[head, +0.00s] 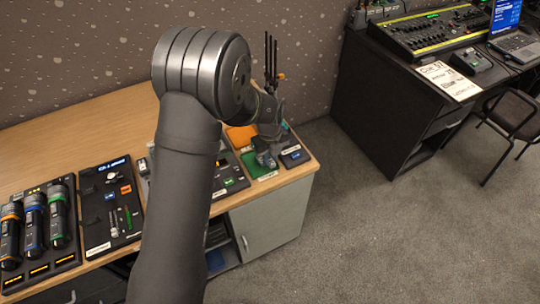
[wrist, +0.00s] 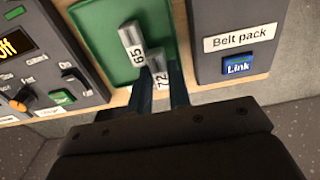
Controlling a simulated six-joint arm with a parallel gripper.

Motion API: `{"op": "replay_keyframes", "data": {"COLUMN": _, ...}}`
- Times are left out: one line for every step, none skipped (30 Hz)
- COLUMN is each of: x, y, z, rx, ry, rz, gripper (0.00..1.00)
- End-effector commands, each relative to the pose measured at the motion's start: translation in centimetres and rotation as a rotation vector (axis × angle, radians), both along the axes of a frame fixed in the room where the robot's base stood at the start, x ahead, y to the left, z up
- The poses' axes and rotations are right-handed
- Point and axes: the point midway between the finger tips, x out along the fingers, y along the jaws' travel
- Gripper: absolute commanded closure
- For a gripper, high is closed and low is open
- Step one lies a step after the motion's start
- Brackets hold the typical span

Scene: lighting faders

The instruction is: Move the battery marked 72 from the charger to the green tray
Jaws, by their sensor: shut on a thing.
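The green tray (wrist: 100,28) lies ahead of my gripper in the wrist view, and part of it shows in the head view (head: 250,159). A grey battery marked 65 (wrist: 131,38) is in the tray. The battery marked 72 (wrist: 158,82) is held between the two fingers of my gripper (wrist: 165,92), at the near edge of the tray and close beside the 65 battery. I cannot tell whether it touches the tray. In the head view my gripper (head: 266,158) is over the tray area at the table's right end.
A dark unit labelled Belt pack (wrist: 235,38) stands right of the tray. A grey panel with an orange knob (wrist: 25,98) is to its left. An orange tray (head: 240,137) lies behind. The table's edge is close on the near side.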

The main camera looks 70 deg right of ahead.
Motion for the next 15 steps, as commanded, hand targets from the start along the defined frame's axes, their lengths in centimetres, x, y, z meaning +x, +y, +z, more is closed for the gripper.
{"op": "replay_keyframes", "data": {"x": 0.02, "y": 0.08, "z": -0.16, "rx": 0.002, "ry": -0.001, "rz": 0.0, "gripper": 1.0}}
{"op": "replay_keyframes", "data": {"x": 0.03, "y": 0.08, "z": -0.18, "rx": 0.003, "ry": 0.0, "rz": 0.0, "gripper": 0.77}}
{"op": "replay_keyframes", "data": {"x": 0.03, "y": 0.1, "z": -0.19, "rx": 0.003, "ry": 0.0, "rz": 0.0, "gripper": 0.69}}
{"op": "replay_keyframes", "data": {"x": 0.03, "y": 0.11, "z": -0.21, "rx": 0.004, "ry": -0.001, "rz": 0.0, "gripper": 0.63}}
{"op": "replay_keyframes", "data": {"x": 0.04, "y": 0.13, "z": -0.22, "rx": 0.004, "ry": 0.0, "rz": 0.0, "gripper": 0.61}}
{"op": "replay_keyframes", "data": {"x": 0.04, "y": 0.15, "z": -0.24, "rx": 0.004, "ry": 0.0, "rz": 0.0, "gripper": 0.61}}
{"op": "replay_keyframes", "data": {"x": 0.04, "y": 0.17, "z": -0.25, "rx": 0.005, "ry": -0.001, "rz": 0.0, "gripper": 0.61}}
{"op": "replay_keyframes", "data": {"x": 0.04, "y": 0.18, "z": -0.26, "rx": 0.006, "ry": 0.0, "rz": 0.0, "gripper": 0.61}}
{"op": "replay_keyframes", "data": {"x": 0.04, "y": 0.2, "z": -0.28, "rx": 0.006, "ry": 0.0, "rz": 0.0, "gripper": 0.61}}
{"op": "replay_keyframes", "data": {"x": 0.05, "y": 0.2, "z": -0.29, "rx": 0.006, "ry": -0.001, "rz": 0.0, "gripper": 0.61}}
{"op": "replay_keyframes", "data": {"x": 0.05, "y": 0.22, "z": -0.3, "rx": 0.006, "ry": -0.001, "rz": 0.0, "gripper": 0.61}}
{"op": "replay_keyframes", "data": {"x": 0.05, "y": 0.23, "z": -0.28, "rx": 0.007, "ry": 0.0, "rz": 0.0, "gripper": 0.61}}
{"op": "replay_keyframes", "data": {"x": 0.04, "y": 0.24, "z": -0.21, "rx": 0.007, "ry": 0.0, "rz": 0.0, "gripper": 0.61}}
{"op": "replay_keyframes", "data": {"x": 0.04, "y": 0.24, "z": -0.09, "rx": 0.007, "ry": 0.0, "rz": 0.0, "gripper": 0.61}}
{"op": "replay_keyframes", "data": {"x": 0.04, "y": 0.23, "z": 0.19, "rx": 0.006, "ry": -0.001, "rz": 0.0, "gripper": 0.61}}
